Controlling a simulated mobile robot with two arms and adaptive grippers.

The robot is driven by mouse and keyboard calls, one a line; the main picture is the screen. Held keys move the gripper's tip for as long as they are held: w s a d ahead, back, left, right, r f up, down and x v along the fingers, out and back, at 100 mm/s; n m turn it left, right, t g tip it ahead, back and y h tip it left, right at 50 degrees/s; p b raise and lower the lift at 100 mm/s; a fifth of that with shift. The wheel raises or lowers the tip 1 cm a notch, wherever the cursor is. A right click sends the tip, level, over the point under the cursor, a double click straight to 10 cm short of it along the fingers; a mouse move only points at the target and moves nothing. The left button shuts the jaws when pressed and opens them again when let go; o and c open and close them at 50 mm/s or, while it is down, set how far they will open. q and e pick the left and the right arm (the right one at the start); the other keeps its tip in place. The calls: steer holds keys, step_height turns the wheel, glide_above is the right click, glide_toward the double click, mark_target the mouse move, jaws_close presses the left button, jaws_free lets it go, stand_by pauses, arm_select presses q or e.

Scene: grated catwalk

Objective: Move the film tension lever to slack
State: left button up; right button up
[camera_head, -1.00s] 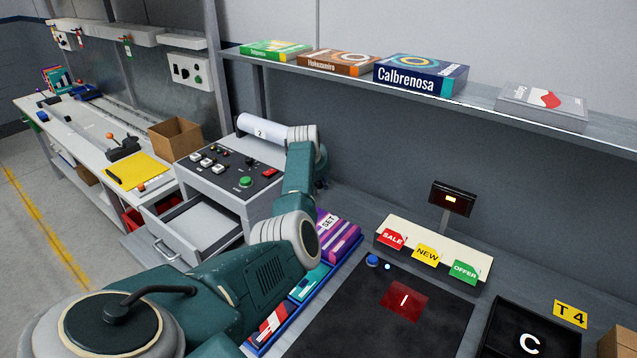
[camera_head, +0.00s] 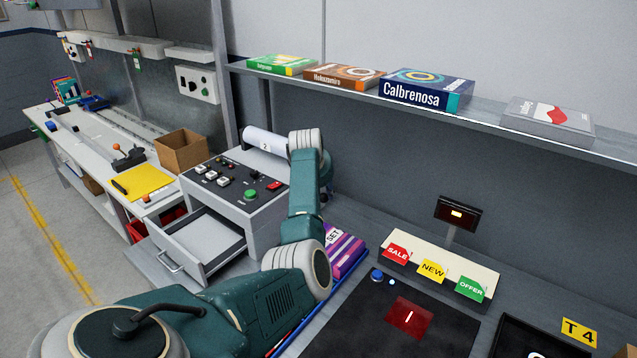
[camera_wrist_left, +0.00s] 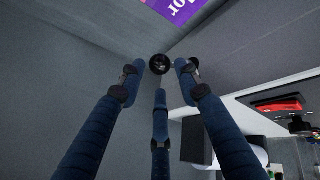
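A black round knob (camera_wrist_left: 159,64) shows just beyond my left fingertips in the left wrist view; it may be the tension lever's end, but its shaft and marking cannot be made out. My left gripper (camera_wrist_left: 159,82) has its dark blue fingers spread, with the knob ahead between their tips. I see no clear contact. In the head view my left arm bends over the grey machine (camera_head: 262,222), beside its white film roll (camera_head: 263,143) marked 2. The arm hides most of that gripper and the machine's right side. My right gripper is out of view.
The machine's drawer (camera_head: 205,246) stands open at the front. A shelf (camera_head: 490,118) with several boxes runs above. A black mat (camera_head: 350,318) and a label stand (camera_head: 440,262) are at right.

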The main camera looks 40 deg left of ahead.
arm_select(q)
steer(key=v, duration=0.7)
steer(key=shift+r, duration=0.15)
steer(key=shift+s+d, duration=0.1)
